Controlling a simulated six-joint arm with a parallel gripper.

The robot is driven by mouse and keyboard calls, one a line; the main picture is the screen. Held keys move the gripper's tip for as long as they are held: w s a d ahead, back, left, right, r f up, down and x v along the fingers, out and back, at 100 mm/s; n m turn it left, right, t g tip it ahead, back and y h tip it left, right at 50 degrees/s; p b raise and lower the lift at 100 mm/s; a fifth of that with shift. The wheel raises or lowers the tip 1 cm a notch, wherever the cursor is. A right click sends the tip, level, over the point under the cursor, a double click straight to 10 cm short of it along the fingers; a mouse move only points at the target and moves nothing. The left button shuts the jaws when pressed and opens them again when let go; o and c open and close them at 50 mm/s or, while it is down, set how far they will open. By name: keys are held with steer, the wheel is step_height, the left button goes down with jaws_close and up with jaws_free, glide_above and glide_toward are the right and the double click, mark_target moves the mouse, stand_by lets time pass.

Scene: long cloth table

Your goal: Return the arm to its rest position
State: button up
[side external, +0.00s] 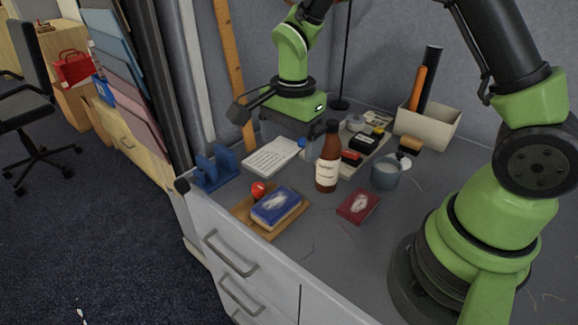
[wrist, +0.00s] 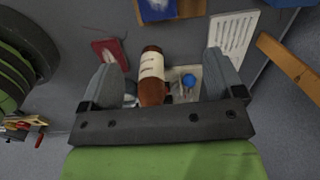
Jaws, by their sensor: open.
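My gripper (side external: 290,137) hangs over the back of the table, pointing down, above the spot between the printed white sheet and the brown bottle. In the wrist view my gripper (wrist: 160,65) has its two grey fingers wide apart with nothing held. The brown bottle (side external: 327,160) with a pale label stands upright on the table, in front and to the right of the gripper. In the wrist view the bottle (wrist: 151,72) shows between the fingers, but it is not gripped. A small blue round thing (wrist: 189,80) shows beside it, partly hidden.
A blue box (side external: 276,207) lies on a wooden tray (side external: 243,217), beside a red ball-like thing (side external: 259,191). A dark red box (side external: 358,206), a grey mug (side external: 385,174), the white sheet (side external: 271,157) and a blue stand (side external: 215,167) are nearby. A bin (side external: 432,128) stands behind.

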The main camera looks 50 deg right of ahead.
steer(key=s+r+n+t+y, duration=0.1)
steer(key=s+r+n+t, duration=0.45)
steer(key=r, duration=0.85)
steer(key=s+a+r+n+t+y, duration=0.1)
steer(key=s+r+n, duration=0.2)
steer(key=s+n, duration=0.5)
steer(key=s, duration=0.3)
steer(key=shift+s+a+r, duration=0.15)
steer(key=shift+a+r, duration=0.2)
